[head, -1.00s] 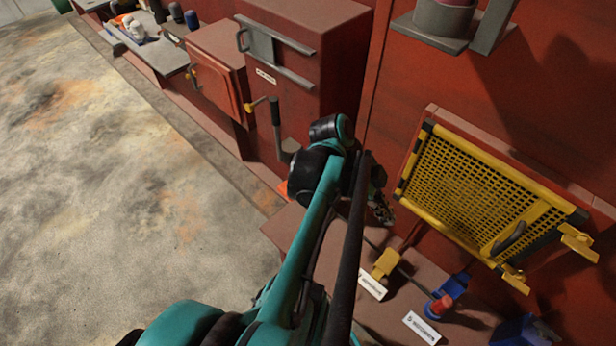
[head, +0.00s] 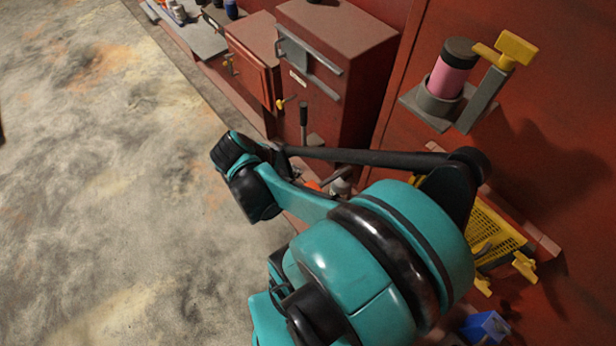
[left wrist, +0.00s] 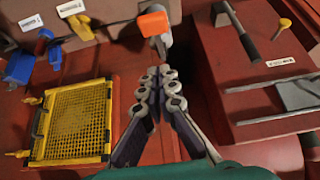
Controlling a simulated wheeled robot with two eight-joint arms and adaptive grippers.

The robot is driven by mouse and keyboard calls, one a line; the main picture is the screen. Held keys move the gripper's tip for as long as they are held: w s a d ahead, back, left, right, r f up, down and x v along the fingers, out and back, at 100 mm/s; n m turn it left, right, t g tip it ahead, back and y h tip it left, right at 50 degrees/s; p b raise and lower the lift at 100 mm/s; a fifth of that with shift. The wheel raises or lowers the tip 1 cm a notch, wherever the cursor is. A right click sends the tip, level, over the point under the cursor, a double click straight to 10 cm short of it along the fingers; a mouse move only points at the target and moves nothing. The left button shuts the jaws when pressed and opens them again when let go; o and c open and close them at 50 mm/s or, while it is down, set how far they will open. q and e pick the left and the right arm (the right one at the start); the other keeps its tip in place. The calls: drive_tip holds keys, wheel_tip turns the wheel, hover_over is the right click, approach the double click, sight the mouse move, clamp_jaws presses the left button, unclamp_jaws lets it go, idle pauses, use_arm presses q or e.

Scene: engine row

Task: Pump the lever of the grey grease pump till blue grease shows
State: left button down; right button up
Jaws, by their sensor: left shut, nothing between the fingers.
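The grey grease pump is mostly hidden behind my left arm in the head view. A small grey body (head: 341,187) and an orange piece (head: 313,185) that look like part of it show past the arm. In the left wrist view an orange lever grip (left wrist: 153,21) stands out in front of a grey body at the top. My left gripper (left wrist: 160,74) is shut and empty, its fingertips pointing at the orange grip, with a gap between them in the picture. In the head view my arm largely hides the fingers. I see no blue grease. My right gripper is not in view.
A red cabinet (head: 345,45) with a black-handled lever (head: 303,116) stands beyond my arm. A yellow mesh guard (left wrist: 75,122) is beside the gripper. A pink cylinder (head: 446,76) in a grey wall bracket is at upper right. The floor at left is clear.

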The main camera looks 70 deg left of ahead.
use_arm(q)
drive_tip(key=shift+d+f, duration=0.1)
drive_tip(key=b+x, duration=0.9)
drive_tip(key=x, duration=0.1)
drive_tip(key=shift+f, duration=0.3)
drive_tip(key=shift+s+f+b, duration=0.2)
drive_tip(key=shift+f+b, duration=0.8)
drive_tip(key=shift+s+d+f+b, duration=0.1)
drive_tip(key=shift+s+f+b, duration=0.1)
drive_tip(key=shift+f+b, duration=0.35)
drive_tip(key=shift+f, duration=0.1)
